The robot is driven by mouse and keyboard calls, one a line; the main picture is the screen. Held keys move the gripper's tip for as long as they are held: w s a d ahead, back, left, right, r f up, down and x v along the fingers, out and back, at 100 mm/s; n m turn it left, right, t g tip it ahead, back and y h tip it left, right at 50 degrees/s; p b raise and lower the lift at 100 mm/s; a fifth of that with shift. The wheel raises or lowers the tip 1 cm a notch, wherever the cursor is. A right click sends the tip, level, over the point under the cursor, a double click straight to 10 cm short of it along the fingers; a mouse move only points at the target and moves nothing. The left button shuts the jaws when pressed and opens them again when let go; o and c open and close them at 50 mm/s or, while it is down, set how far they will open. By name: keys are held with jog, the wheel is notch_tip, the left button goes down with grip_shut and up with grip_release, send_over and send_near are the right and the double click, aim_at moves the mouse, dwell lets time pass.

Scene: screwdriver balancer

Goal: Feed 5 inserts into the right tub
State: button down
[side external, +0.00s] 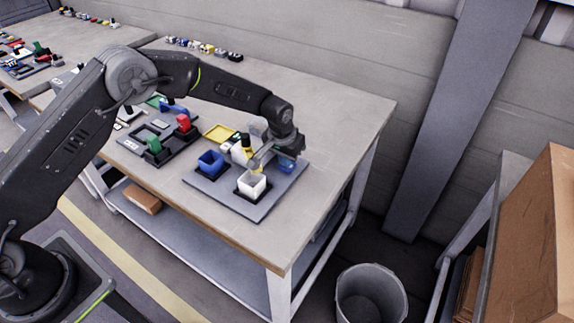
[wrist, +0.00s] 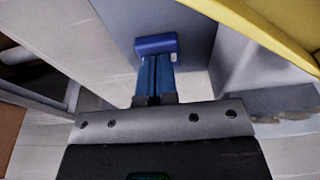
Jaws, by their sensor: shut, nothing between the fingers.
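In the side external view a blue tub (side external: 210,162) and a white tub (side external: 251,185) stand upright on a dark grey board, the white one to the right and nearer the front. My gripper (wrist: 154,85) shows in the wrist view with its two fingers together and nothing between them. In the side view it is over the board's right end, beside the white tub. I cannot make out the inserts or what the tubs hold.
The grey board (side external: 222,199) lies on the table. A yellow tray (side external: 219,132) is behind the blue tub. A grey bin (side external: 370,295) is on the floor. The table's right end is clear.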

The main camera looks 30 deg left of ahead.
jog(key=shift+r, duration=3.55)
jog(key=shift+r, duration=3)
jog(key=shift+f, duration=0.1)
jog(key=shift+f, duration=5.3)
